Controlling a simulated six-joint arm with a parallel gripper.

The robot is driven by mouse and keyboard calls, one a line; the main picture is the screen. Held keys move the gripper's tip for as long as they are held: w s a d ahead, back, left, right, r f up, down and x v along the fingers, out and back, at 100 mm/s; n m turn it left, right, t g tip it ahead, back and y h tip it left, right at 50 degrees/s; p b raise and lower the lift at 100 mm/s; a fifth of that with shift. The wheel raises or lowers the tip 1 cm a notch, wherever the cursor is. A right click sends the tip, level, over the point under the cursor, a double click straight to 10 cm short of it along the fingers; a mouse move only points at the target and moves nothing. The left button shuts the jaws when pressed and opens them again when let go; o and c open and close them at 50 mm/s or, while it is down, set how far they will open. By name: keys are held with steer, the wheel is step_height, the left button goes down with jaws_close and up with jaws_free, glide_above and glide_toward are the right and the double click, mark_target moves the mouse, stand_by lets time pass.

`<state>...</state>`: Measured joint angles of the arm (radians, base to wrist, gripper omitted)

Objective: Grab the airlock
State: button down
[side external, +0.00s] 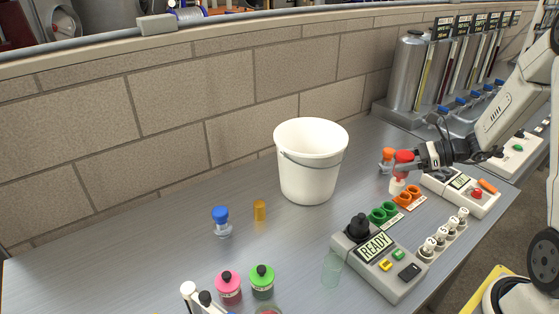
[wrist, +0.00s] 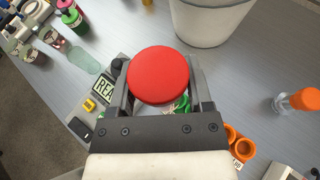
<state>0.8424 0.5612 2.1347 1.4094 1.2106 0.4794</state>
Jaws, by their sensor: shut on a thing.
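My gripper (side external: 411,158) is at the right of the bench in the side view, shut on a red-capped airlock (side external: 403,156) with a pale lower part. In the wrist view its round red cap (wrist: 158,75) sits between the two fingers and hides the body below. The piece looks upright; I cannot tell whether its base touches the bench. An orange-capped clear piece (side external: 388,155) stands just behind it, and in the wrist view (wrist: 304,100) it is to the right. A similar blue-capped clear piece (side external: 221,220) stands at the left.
A white bucket (side external: 309,165) stands left of my gripper. Green rings (side external: 383,212), orange rings (side external: 408,197), a READY box (side external: 378,262) and another control box (side external: 462,190) are close by. An amber cylinder (side external: 259,211) and pink-capped (side external: 229,285) and green-capped (side external: 262,280) bottles stand left.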

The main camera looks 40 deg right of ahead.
steer(key=shift+s+a+r, duration=0.15)
steer(key=shift+s+r, duration=0.1)
steer(key=shift+s, duration=0.25)
steer(key=shift+w+a, duration=0.1)
stand_by(0.3)
